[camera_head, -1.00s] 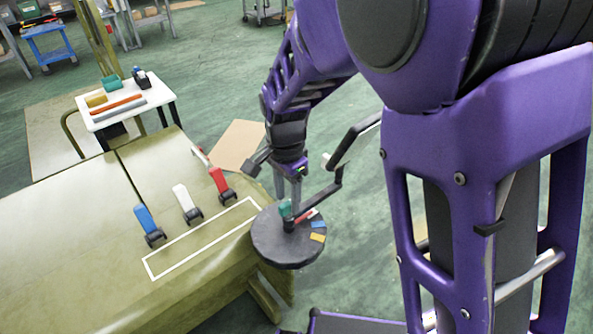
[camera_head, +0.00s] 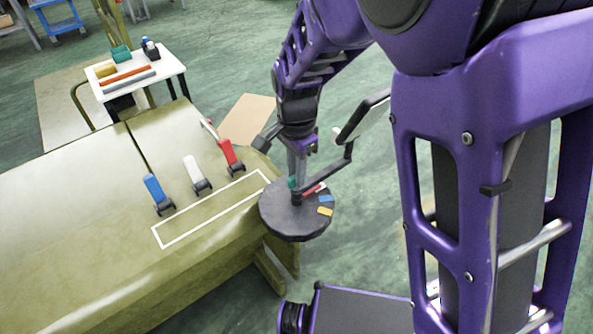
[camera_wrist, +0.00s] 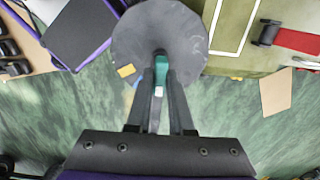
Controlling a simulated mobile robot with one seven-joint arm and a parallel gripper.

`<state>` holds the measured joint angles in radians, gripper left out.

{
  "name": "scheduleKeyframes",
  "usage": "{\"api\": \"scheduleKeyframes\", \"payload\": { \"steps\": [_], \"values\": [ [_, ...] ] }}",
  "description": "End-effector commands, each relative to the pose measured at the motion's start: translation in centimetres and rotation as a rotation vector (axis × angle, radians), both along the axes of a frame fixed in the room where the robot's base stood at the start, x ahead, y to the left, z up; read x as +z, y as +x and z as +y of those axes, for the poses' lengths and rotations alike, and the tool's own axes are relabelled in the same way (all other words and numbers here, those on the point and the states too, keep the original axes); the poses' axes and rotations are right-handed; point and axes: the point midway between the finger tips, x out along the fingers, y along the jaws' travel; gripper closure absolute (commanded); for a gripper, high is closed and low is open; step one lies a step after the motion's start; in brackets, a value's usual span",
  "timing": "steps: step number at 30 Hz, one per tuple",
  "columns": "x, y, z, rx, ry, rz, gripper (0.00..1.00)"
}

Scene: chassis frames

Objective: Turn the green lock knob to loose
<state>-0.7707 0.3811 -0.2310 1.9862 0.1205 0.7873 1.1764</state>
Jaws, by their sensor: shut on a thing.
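The green lock knob (camera_wrist: 162,66) is at the centre of a dark round disc (camera_head: 283,222) by the corner of the olive bench. My gripper (camera_wrist: 160,78) points down over the disc, and its two fingers are shut on the green knob. In the head view my gripper (camera_head: 296,186) hides most of the knob. Coloured marks sit on the disc's rim: a yellow mark (camera_head: 325,212), a blue mark (camera_head: 327,198) and a red mark near the fingers. In the wrist view the yellow mark (camera_wrist: 126,71) lies left of the knob. I cannot read any label.
The olive bench (camera_head: 80,220) carries a blue lever (camera_head: 153,187), a white lever (camera_head: 192,170) and a red lever (camera_head: 227,152), beside a white outlined strip. A small white table (camera_head: 165,68) with several items stands behind. Open green floor lies to the right.

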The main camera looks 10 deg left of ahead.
Motion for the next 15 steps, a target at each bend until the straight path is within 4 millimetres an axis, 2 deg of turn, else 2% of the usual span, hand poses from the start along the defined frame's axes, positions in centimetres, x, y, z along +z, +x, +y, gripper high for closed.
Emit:
{"api": "scheduleKeyframes", "payload": {
  "steps": [8,15],
  "values": [
    [0.08,0.04,-0.02,0.056,0.001,-0.001,1.0],
    [0.12,0.03,-0.03,0.216,0.001,0.0,1.0]
  ]
}}
